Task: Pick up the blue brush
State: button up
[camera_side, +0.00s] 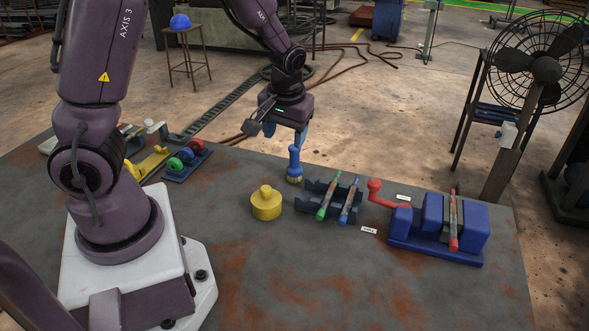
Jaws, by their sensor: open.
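The blue brush (294,162) stands upright on the table, with a blue handle and a yellowish lower end, behind and to the right of a yellow pot-like object. My gripper (284,130) is above and slightly left of the brush, its jaws apart. A blue part hangs below its right side, close over the brush top. I cannot tell whether it touches the brush.
The yellow object (266,204) stands close in front of the brush. A dark rack (318,196) with green and blue rods lies to its right. The table's front middle is clear.

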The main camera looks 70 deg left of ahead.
aim_at(295, 153)
jog(key=w+a+n+t+y, duration=0.1)
jog(key=w+a+n+y, duration=0.1)
jog(key=w+a+n, duration=0.25)
jog(key=x, duration=1.3)
jog(key=shift+d+f, duration=0.1)
jog(key=shift+f, duration=0.2)
jog(key=shift+c, duration=0.5)
jog(key=c, duration=0.9)
